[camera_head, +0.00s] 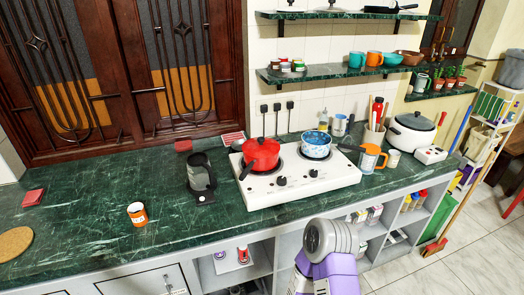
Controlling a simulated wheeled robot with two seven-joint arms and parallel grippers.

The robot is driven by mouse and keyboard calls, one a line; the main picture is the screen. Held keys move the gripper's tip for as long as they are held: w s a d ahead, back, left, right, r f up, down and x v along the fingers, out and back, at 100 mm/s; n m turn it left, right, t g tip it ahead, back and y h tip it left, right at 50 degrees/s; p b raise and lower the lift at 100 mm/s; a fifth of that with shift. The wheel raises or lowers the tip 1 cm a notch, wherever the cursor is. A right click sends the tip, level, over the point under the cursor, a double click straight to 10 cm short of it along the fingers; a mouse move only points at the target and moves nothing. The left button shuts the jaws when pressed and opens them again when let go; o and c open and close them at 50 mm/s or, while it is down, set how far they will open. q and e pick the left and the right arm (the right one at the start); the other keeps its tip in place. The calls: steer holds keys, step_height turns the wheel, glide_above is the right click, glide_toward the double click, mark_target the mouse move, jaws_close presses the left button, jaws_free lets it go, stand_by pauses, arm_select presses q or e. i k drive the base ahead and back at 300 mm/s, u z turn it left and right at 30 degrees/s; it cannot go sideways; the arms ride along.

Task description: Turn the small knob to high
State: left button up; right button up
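A white two-burner stove (300,190) stands on the green marble counter. Its front shows two dark knobs, a left knob (281,181) and a right knob (313,173). Their settings are too small to read, and I cannot tell which one is the small knob. A red pot (261,154) sits on the left burner, with its handle pointing toward the front left. A blue patterned pot (316,145) sits on the right burner. Neither of my grippers is in view; only a grey and purple link of my arm shows at the bottom, in front of the counter.
An orange mug (371,159), a white cup (393,160) and a rice cooker (411,134) stand to the right. The counter's left part is mostly clear.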

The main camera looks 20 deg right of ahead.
mark_target(313, 172)
steer(key=z, duration=0.5)
steer(key=k, duration=0.6)
steer(key=z, duration=0.85)
steer(key=i, duration=0.8)
steer(key=u, duration=0.3)
